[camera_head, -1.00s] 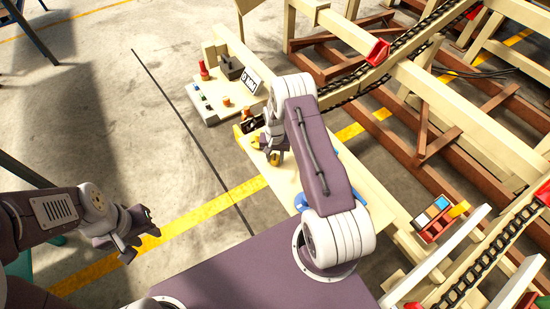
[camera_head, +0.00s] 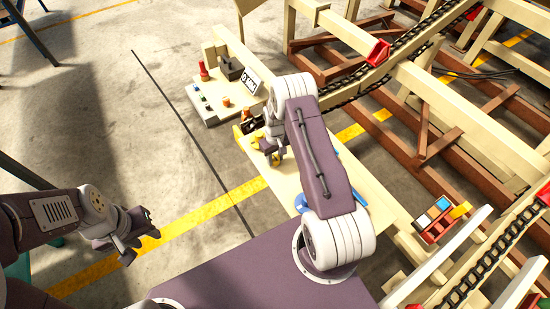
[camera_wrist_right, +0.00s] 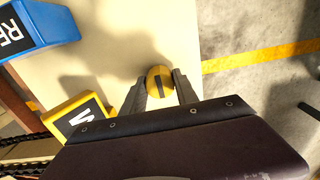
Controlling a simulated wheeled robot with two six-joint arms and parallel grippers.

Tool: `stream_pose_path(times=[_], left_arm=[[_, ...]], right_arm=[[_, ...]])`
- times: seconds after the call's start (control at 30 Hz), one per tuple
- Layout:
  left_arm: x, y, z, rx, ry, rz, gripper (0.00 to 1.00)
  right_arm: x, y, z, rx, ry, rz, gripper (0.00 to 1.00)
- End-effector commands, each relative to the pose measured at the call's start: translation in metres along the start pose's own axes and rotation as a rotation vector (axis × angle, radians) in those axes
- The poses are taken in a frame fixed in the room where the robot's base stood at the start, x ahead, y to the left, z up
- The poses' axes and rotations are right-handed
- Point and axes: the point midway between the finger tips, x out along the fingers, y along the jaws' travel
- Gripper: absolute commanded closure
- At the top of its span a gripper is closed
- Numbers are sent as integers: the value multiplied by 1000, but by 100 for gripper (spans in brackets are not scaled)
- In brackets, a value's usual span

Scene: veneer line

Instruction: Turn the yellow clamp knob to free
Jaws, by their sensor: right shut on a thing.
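The yellow clamp knob (camera_wrist_right: 160,82) is round with a dark stripe across its face, running nearly up and down in the right wrist view. My right gripper (camera_wrist_right: 159,88) is shut on the knob, one finger on each side. In the head view my right gripper (camera_head: 270,156) is low over the cream panel (camera_head: 288,186), and the knob is hard to make out there. My left gripper (camera_head: 142,238) hangs over the floor at the left, apart from everything, and looks open and empty.
A yellow lettered block (camera_wrist_right: 78,118) and a blue lettered block (camera_wrist_right: 38,24) sit on the panel near the knob. A small control table (camera_head: 208,106) stands beyond it. Timber frames with chains fill the right.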

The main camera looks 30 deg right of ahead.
Motion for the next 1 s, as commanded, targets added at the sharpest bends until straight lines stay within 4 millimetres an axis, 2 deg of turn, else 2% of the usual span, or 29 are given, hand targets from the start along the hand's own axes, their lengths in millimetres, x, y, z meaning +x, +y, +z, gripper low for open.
stream_pose_path(times=[0.5, 0.53, 0.6, 0.87, 1.0], left_arm=[[0, 0, 0, 0, 0, 0, 64], [0, 0, 0, 0, 0, 0, 64], [0, 0, 0, 0, 0, 0, 64], [0, 0, 0, 0, 0, 0, 64], [-2, 0, 0, 0, 0, 0, 64]], right_arm=[[0, 0, 0, -19, 1, 1, 100], [0, 0, 0, -19, 1, 1, 59], [0, 0, 0, -18, 1, 1, 43], [0, 0, 0, -16, 0, 0, 43], [-14, 0, -1, -16, 4, 1, 43]])
